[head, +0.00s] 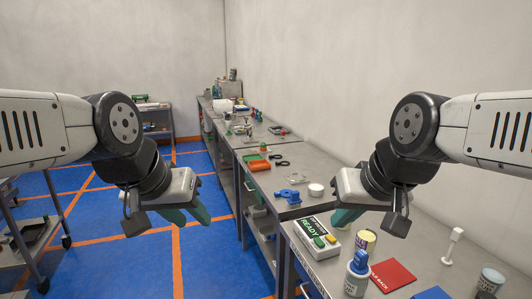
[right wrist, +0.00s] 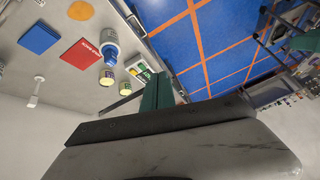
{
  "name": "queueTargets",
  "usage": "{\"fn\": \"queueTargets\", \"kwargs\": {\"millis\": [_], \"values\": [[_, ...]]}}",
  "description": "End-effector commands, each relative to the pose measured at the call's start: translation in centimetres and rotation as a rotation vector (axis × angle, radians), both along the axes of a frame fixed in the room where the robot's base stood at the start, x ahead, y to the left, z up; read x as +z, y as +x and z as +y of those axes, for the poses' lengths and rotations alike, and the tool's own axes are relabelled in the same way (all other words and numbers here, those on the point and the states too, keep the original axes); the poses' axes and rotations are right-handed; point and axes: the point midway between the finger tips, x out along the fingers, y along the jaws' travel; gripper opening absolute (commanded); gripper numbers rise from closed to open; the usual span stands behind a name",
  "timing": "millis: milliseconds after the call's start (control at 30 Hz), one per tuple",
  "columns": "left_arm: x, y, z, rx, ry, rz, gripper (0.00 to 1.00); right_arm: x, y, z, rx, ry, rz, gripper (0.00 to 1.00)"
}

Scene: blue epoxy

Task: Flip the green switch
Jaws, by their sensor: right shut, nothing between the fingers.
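A light control box (head: 312,246) sits on the near bench in the head view. It has a green READY label, a green switch (head: 319,242) and a yellow one beside it. In the right wrist view the box (right wrist: 136,68) is partly hidden by my fingers, and its switch positions are too small to tell. My right gripper (head: 343,218) is shut and empty, above and just right of the box, apart from the switch. In the right wrist view its teal fingers (right wrist: 158,92) are together. My left gripper (head: 190,213) hangs over the floor with its teal fingers apart, seemingly empty.
Near the box stand a blue-capped bottle (head: 357,272), a yellow-topped can (head: 365,241), a red card (head: 393,275) and a white post (head: 453,245). A blue clamp-like object (head: 288,195) and a white jar (head: 316,190) lie behind. The blue floor (head: 150,265) at left is open.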

Motion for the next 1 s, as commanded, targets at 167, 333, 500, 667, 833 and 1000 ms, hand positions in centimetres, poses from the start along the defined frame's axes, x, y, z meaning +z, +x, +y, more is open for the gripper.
{"fn": "queueTargets", "kwargs": {"millis": [167,333,500,667,833,1000], "values": [[0.0,0.0,0.0,0.000,0.000,0.000,0.36,0.0,0.1,0.0,0.002,-0.002,0.000,0.00],[0.0,0.0,0.0,0.000,0.000,0.000,0.36,0.3,1.1,-0.1,0.067,-0.049,0.011,0.00],[0.0,0.0,0.0,0.000,0.000,0.000,0.36,0.7,4.0,-0.5,0.268,-0.180,0.041,0.00],[0.0,0.0,0.0,0.000,0.000,0.000,0.36,0.6,7.6,-0.9,0.524,-0.319,0.079,0.00],[0.0,0.0,0.0,0.000,0.000,0.000,0.36,-0.3,11.7,-1.2,0.807,-0.442,0.117,0.00],[0.0,0.0,0.0,0.000,0.000,0.000,0.36,-2.1,15.7,-1.5,1.101,-0.536,0.153,0.00]]}}
